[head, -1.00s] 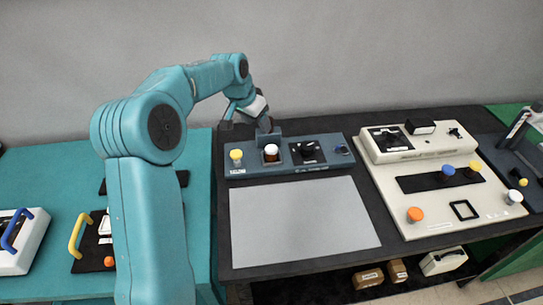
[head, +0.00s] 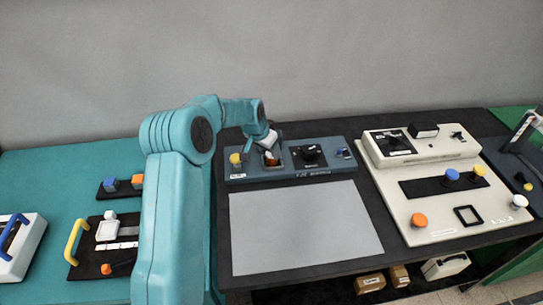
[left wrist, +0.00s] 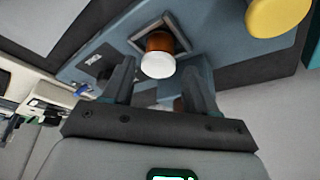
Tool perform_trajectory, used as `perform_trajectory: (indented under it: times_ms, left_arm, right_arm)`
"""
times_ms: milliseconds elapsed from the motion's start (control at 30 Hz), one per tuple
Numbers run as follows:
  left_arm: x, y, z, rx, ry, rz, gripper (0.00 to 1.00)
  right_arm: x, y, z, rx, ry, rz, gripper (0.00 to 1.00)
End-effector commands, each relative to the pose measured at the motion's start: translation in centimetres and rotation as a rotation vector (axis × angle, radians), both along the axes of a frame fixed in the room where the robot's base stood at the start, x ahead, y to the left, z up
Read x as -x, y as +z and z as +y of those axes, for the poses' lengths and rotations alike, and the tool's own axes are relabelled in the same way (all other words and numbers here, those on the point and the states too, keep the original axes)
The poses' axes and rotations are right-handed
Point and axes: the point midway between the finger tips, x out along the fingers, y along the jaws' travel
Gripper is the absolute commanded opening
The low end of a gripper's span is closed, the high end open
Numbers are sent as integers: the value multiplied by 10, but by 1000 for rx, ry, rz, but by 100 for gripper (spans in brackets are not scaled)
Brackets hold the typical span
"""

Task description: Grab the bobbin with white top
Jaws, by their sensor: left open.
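The bobbin with the white top (left wrist: 157,62) shows in the left wrist view, with a copper-brown body set in a square recess of the blue-grey panel (head: 325,173). In the head view its brown body (head: 271,160) shows just under my gripper, which partly hides it. My left gripper (head: 266,146) is open above the bobbin. In the left wrist view its two fingers (left wrist: 160,80) stand on either side of the white top, apart from it. My right gripper is not in view.
A yellow knob (head: 235,158) stands left of the bobbin, close to my gripper. A black dial (head: 309,153) is to its right. A grey sheet (head: 305,226) lies clear in front. A cream console (head: 440,225) with coloured knobs stands at right.

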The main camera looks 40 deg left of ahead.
Motion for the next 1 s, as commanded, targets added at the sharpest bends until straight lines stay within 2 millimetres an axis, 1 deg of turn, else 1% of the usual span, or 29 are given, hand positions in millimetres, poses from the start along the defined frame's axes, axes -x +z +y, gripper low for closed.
perform_trajectory:
  times_ms: [33, 100, 200, 300, 500, 533, 567, 600, 633, 667, 767, 800, 1000]
  left_arm:
    - [-4, -6, -1, 3, -1, 5, 58]
    - [-10, -16, 0, 3, 0, 5, 58]
    - [-16, -30, 1, 3, 0, 4, 58]
    - [-19, -36, 2, 2, 1, 3, 58]
    - [-19, -37, 2, 1, 0, 1, 58]
    - [-19, -37, 2, 1, 0, 1, 51]
    - [-19, -37, 2, 1, 0, 1, 42]
    - [-19, -37, 2, 1, 0, 1, 29]
    - [-19, -37, 2, 1, 0, 2, 19]
    - [-19, -37, 2, 1, 0, 2, 14]
    - [-19, -38, 2, 1, 0, 2, 14]
    - [-19, -37, 2, 1, 0, 2, 9]
    - [-19, -36, 2, 1, 0, 2, 9]
  right_arm:
    - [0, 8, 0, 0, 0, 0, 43]
    - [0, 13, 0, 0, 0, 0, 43]
    - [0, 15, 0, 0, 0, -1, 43]
    - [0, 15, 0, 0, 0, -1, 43]
    - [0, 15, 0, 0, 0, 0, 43]
    - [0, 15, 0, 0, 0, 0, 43]
    - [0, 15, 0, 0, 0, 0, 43]
    - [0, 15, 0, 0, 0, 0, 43]
    - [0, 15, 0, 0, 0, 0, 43]
    - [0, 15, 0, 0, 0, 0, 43]
    - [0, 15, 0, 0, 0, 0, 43]
    - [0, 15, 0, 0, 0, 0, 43]
    - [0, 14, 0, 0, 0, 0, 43]
